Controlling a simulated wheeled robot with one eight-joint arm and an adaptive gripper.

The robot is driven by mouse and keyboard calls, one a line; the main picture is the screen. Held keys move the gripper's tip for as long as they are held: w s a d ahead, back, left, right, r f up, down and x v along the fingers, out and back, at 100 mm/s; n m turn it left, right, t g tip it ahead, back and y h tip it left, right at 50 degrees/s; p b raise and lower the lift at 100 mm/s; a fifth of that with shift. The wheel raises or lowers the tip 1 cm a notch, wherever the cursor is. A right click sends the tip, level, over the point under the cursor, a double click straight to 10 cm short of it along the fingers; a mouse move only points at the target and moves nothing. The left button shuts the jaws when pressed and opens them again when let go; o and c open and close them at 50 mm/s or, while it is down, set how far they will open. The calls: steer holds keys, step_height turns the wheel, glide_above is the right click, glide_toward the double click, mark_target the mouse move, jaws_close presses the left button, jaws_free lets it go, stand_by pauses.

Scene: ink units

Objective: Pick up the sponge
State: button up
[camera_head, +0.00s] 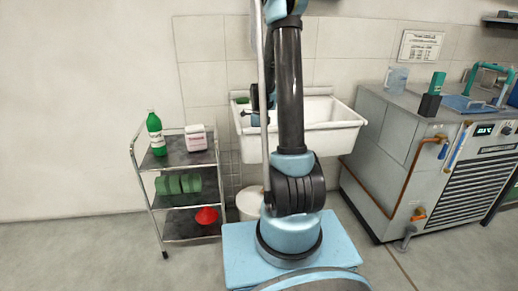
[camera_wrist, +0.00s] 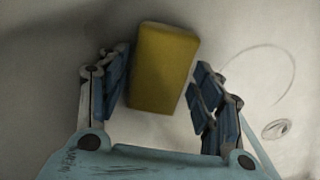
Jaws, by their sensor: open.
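The sponge (camera_wrist: 162,68) is a yellow block in the wrist view, upper middle, tilted a little. It lies in the white sink (camera_head: 335,122), whose drain shows at the right of the wrist view. My gripper (camera_wrist: 161,72) is open, with one blue-padded finger to the left of the sponge and one to its right. The left finger is very close to it; a gap shows on the right. I cannot tell whether either finger touches. In the head view the sponge is hidden by the sink wall and my arm.
A small green object (camera_head: 242,100) sits on the sink's left rim. A shelf cart (camera_head: 180,152) at left holds a green bottle (camera_head: 155,133) and a white container (camera_head: 196,138). A grey machine (camera_head: 430,155) stands at right. A white bucket (camera_head: 249,203) is under the sink.

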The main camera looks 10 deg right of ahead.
steer(key=shift+f, duration=0.6)
steer(key=c, duration=0.7)
step_height(320, 180, up, 18)
steer(key=shift+r, duration=0.1)
